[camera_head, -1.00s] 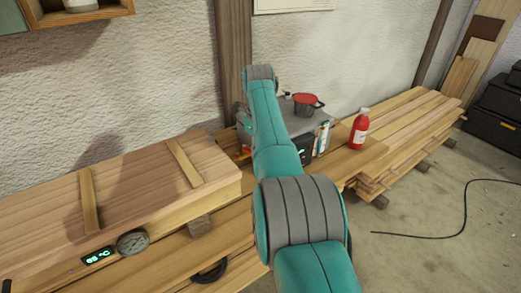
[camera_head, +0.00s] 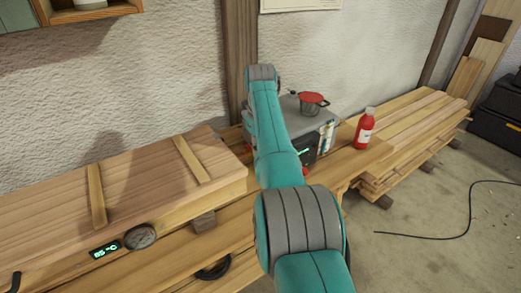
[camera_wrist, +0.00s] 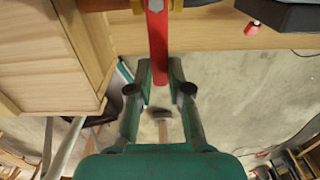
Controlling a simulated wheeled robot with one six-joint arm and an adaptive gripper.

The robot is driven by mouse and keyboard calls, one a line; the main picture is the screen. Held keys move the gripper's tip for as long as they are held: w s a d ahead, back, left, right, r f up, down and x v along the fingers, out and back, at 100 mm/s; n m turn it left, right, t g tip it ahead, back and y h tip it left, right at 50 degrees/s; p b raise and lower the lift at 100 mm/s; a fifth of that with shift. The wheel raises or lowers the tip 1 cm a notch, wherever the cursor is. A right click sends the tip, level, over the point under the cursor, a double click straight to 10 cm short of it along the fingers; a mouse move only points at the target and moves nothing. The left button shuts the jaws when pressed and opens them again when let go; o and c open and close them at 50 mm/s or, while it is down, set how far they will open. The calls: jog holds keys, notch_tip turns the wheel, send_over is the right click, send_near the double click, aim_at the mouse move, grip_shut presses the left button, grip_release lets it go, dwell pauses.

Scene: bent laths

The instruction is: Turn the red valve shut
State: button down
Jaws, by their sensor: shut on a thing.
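The red valve's handle (camera_wrist: 157,40) is a flat red bar at the top middle of the wrist view. A brass-coloured part (camera_wrist: 175,4) shows beside its far end at the top edge. My gripper (camera_wrist: 160,72) is shut on the bar, with one green finger on each side and the bar's free end between them. In the head view my teal arm hides the gripper and the valve. The rest of the valve body is cut off or hidden.
A long wooden box (camera_head: 130,190) with a gauge (camera_head: 140,237) and a display reading 85 °C (camera_head: 105,251) lies at left. Stacked boards (camera_head: 420,115) lie at right.

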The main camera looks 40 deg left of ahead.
jog(key=c, duration=1.1)
grip_release()
jog(key=shift+r, duration=3.75)
jog(key=shift+d, duration=0.1)
